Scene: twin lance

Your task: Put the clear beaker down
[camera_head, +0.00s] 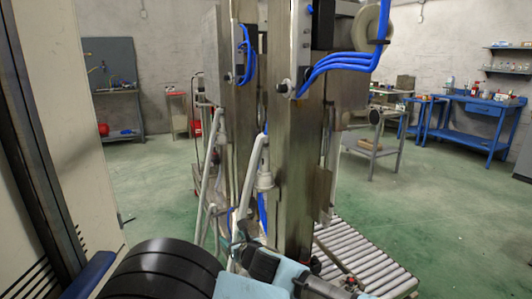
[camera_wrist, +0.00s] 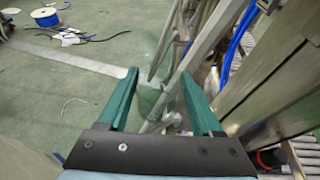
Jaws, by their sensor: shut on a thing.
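The clear beaker (camera_wrist: 152,97) is a see-through shape between the two teal fingers of my gripper (camera_wrist: 159,73) in the wrist view. The fingers are shut on it, one at each side. The floor and metal bars show through it, so its rim and base are hard to make out. In the head view my gripper is low in the middle, in front of the steel machine, and I cannot make out the beaker there.
A tall steel machine (camera_head: 291,150) with slanted bars and blue hoses stands close ahead. A roller conveyor (camera_head: 365,260) lies at its right foot. A blue workbench (camera_head: 480,108) is at the back right. A blue cable spool (camera_wrist: 46,17) lies on the open green floor.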

